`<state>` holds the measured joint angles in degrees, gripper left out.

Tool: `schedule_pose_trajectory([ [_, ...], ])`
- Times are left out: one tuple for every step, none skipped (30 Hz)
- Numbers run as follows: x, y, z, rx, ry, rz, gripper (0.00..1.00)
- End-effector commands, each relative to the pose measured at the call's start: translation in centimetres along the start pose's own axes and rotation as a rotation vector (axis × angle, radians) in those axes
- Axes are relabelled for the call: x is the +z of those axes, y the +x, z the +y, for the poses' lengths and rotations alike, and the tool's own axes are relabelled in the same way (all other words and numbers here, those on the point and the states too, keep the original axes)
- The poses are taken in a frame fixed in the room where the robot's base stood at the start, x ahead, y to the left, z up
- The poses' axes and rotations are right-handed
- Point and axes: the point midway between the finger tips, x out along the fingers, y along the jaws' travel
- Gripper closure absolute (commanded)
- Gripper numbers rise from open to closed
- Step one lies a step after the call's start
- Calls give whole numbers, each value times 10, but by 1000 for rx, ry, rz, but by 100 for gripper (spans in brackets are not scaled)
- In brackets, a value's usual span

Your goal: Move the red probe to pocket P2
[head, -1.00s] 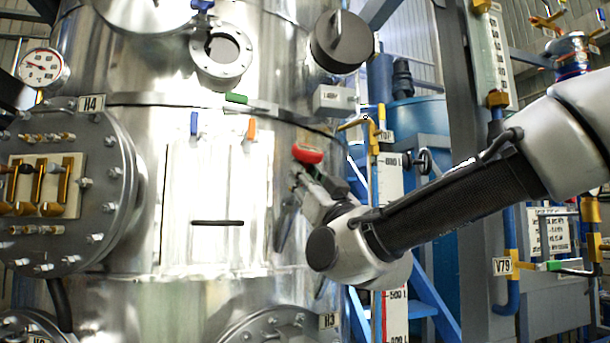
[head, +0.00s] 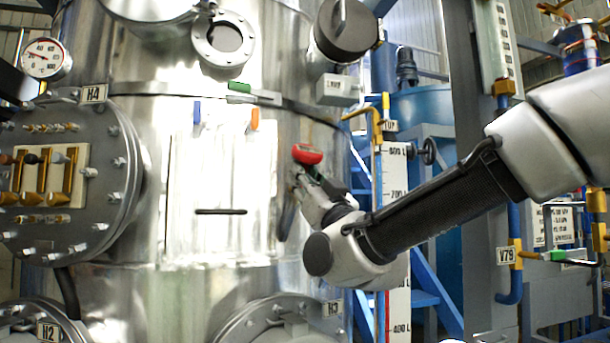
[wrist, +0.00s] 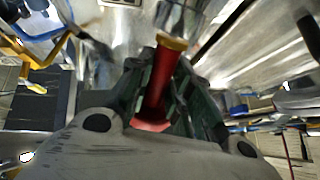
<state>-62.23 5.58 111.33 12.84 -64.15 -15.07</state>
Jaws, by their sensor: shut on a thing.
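The red probe (head: 307,154) is held in my gripper (head: 312,174), in front of the right side of the steel vessel. In the wrist view the probe's red body (wrist: 160,84) lies between the dark fingers of my gripper (wrist: 163,88), with a yellowish collar at its far end. A blue handle (head: 196,112) and an orange handle (head: 254,119) stand upright on the vessel, to the left of the red probe. A green handle (head: 238,87) lies near a ledge above them. I cannot make out a P2 label, and the probe's lower end is not clear.
The vessel wall (head: 215,235) is close to my gripper. A flanged cover (head: 60,170) juts out at left, and a dark round cap (head: 346,30) is above. A level scale (head: 395,230) and yellow pipes (head: 376,120) stand right of the vessel, behind my arm.

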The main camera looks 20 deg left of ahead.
Motion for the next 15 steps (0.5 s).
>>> schedule_pose_trajectory([
  [1,0,0,0,0,0,100],
  [2,0,0,0,0,1,100],
  [2,0,0,0,0,1,100],
  [2,0,0,0,0,1,74],
  [2,0,0,0,0,1,68],
  [2,0,0,0,0,1,61],
  [2,0,0,0,0,1,56],
  [2,0,0,0,0,1,54],
  [2,0,0,0,0,1,54],
  [2,0,0,0,0,1,54],
  [2,0,0,0,0,1,54],
  [2,0,0,0,0,1,54],
  [2,0,0,0,0,1,54],
  [2,0,0,0,0,1,54],
  [2,0,0,0,0,0,54],
])
